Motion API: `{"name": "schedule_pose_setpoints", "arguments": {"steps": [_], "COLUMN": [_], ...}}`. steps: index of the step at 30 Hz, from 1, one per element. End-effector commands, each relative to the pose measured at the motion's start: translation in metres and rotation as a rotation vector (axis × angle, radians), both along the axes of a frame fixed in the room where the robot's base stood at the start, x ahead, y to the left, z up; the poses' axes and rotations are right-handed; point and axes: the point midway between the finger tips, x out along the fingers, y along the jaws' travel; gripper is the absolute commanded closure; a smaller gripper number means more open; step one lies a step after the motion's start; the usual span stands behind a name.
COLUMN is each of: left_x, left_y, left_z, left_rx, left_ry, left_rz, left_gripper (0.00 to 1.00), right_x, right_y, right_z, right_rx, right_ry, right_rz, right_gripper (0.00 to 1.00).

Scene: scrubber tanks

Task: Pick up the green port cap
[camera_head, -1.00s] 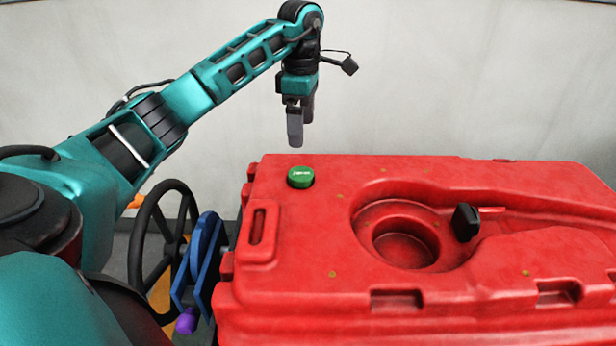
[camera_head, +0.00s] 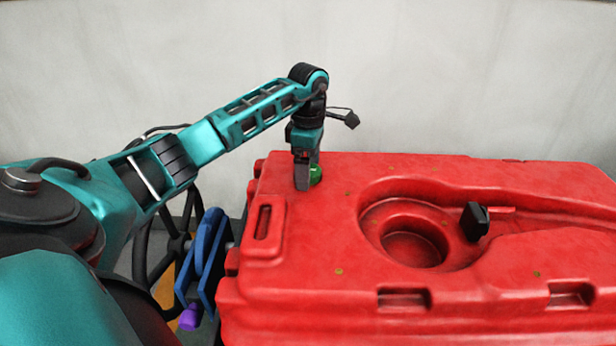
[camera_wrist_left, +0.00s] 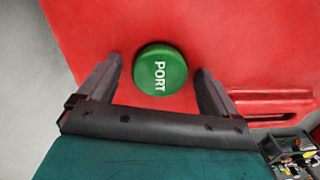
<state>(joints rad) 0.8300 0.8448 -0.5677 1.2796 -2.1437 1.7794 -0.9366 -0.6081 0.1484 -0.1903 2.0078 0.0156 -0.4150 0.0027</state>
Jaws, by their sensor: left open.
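The green port cap (camera_head: 315,174) sits on the top of the red tank (camera_head: 330,225) near its back left corner. In the left wrist view the round cap (camera_wrist_left: 160,70) reads "PORT". My left gripper (camera_head: 308,182) points down at the cap and partly hides it in the head view. In the left wrist view the left gripper (camera_wrist_left: 158,85) is open, one finger on each side of the cap, with a gap on both sides. I cannot tell how far down the fingertips reach. My right gripper is not in view.
The tank top has a round recess (camera_head: 412,248) and a black fitting (camera_head: 474,221) to the right. A slot handle (camera_head: 263,222) lies in front of the cap. A dark wheel (camera_head: 150,250) and blue bracket (camera_head: 203,255) stand left of the tank. A pale wall is behind.

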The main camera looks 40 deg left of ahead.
Motion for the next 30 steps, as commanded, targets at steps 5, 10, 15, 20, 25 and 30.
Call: {"name": "schedule_pose_setpoints", "arguments": {"steps": [5, 10, 15, 20, 25, 30], "left_x": [0.0001, 0.0, 0.0, 0.0, -0.0001, -0.0001], "left_y": [0.0, 0.0, 0.0, 0.0001, 0.0, 0.0], "left_z": [0.0003, 0.0004, 0.0005, 0.0005, 0.0005, 0.0006], "left_rx": [0.0, 0.0, 0.0, 0.0, 0.0, 0.0], "left_ry": [0.0, 0.0, 0.0, 0.0, 0.0, 0.0], "left_rz": [0.0, 0.0, 0.0, 0.0, 0.0, 0.0], "left_gripper": [0.11, 0.28, 0.44, 0.59, 0.76, 0.78], "right_x": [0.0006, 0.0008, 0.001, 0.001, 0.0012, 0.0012], "right_y": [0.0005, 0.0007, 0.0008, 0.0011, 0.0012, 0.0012], "right_z": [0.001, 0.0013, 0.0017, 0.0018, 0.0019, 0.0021], "right_rx": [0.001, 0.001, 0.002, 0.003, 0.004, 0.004], "right_ry": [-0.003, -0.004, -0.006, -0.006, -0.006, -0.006], "right_rz": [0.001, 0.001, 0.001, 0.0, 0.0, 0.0], "right_gripper": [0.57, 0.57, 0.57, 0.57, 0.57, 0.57]}}
